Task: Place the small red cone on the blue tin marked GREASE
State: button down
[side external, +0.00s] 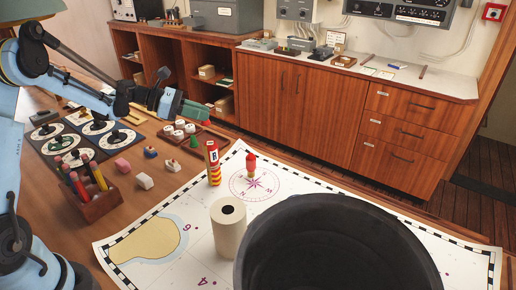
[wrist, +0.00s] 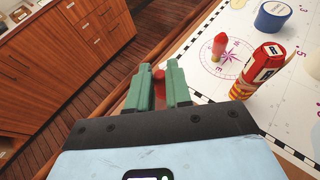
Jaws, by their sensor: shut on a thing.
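My gripper (side external: 203,114) is held above the back of the chart table, with its green fingers pointing right. In the wrist view its fingers (wrist: 159,72) are shut on a small red thing (wrist: 158,84), which looks like the small red cone. It is mostly hidden by the fingers, and I cannot make it out in the side view. A blue tin (wrist: 273,16) stands upright on the chart, beyond the compass rose and away from my gripper. Its marking is not legible. I do not see the tin in the side view.
A red-and-yellow tube (side external: 213,164) and a small red bottle-like piece (side external: 250,167) stand on the chart (side external: 205,203). A white roll (side external: 228,232) and a large black bin (side external: 340,245) fill the front. A green cone (side external: 194,141) and small blocks lie left.

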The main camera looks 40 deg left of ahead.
jog(key=d+m+g+h, duration=0.1)
jog(key=d, duration=0.4)
jog(key=d+r+m+g+h, duration=0.1)
jog(key=d, duration=0.5)
jog(key=d+r+m+g, duration=0.1)
jog(key=d+m+g, duration=0.1)
jog(key=d, duration=0.4)
jog(key=shift+w+r+h, duration=0.15)
jog(key=shift+w+h, duration=0.05)
jog(key=shift+h, duration=0.2)
jog(key=s+d+r+m+g, duration=0.1)
jog(key=s+d+m+g, duration=0.15)
jog(key=d, duration=0.55)
jog(key=s+d+r+m+g, duration=0.1)
jog(key=s+d+m+g, duration=0.15)
jog(key=d, duration=0.55)
jog(key=shift+h, duration=0.4)
jog(key=f, duration=0.1)
jog(key=d+f, duration=0.1)
jog(key=f, duration=0.1)
jog(key=s+f, duration=0.1)
jog(key=f, duration=0.1)
jog(key=shift+d, duration=0.15)
jog(key=shift+f, duration=2.4)
jog(key=shift+f, duration=0.1)
jog(key=c, duration=1.1)
grip_release()
jog(key=shift+o, duration=0.2)
